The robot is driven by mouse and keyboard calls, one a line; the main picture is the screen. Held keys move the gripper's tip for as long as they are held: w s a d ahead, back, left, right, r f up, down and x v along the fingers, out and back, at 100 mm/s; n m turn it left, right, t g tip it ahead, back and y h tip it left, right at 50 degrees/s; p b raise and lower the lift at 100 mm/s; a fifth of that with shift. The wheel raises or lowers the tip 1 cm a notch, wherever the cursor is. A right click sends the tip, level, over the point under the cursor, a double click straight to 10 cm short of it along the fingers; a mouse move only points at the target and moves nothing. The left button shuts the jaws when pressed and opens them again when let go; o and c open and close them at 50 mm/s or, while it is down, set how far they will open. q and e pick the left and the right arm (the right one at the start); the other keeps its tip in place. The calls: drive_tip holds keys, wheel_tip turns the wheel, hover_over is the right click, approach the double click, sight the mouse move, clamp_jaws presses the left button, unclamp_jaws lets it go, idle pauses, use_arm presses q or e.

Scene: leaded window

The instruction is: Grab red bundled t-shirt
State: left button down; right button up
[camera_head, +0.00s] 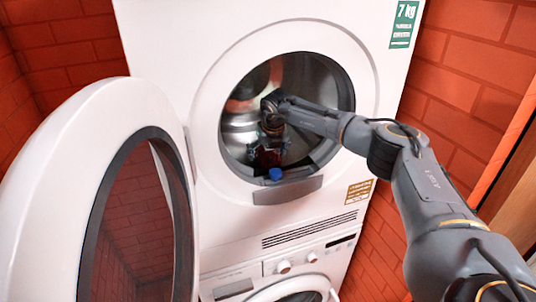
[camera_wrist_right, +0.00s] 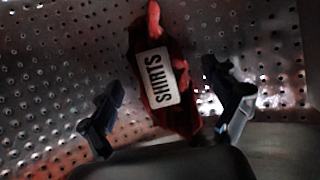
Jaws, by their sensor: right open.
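The red bundled t-shirt (camera_wrist_right: 178,112) lies on the perforated drum wall in the right wrist view, with a white "SHIRTS" label facing the camera. My right gripper (camera_wrist_right: 163,88) is open, with one finger on each side of the bundle. Gaps show between both fingers and the cloth. In the head view my right gripper (camera_head: 272,142) is inside the dryer drum, and a little dark red cloth (camera_head: 266,159) shows below it. Most of the bundle is hidden there. My left gripper is not in view.
The round dryer opening's rim (camera_head: 228,150) surrounds my right arm. A small blue item (camera_head: 275,173) sits at its lower lip. The open dryer door (camera_head: 100,110) takes up the left side. A second machine (camera_head: 300,285) stands below. Brick walls (camera_head: 470,80) are on both sides.

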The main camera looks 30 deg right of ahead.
drive_tip(key=shift+a+r, duration=0.1)
drive_tip(key=c, duration=1.4)
drive_tip(key=shift+o, duration=0.2)
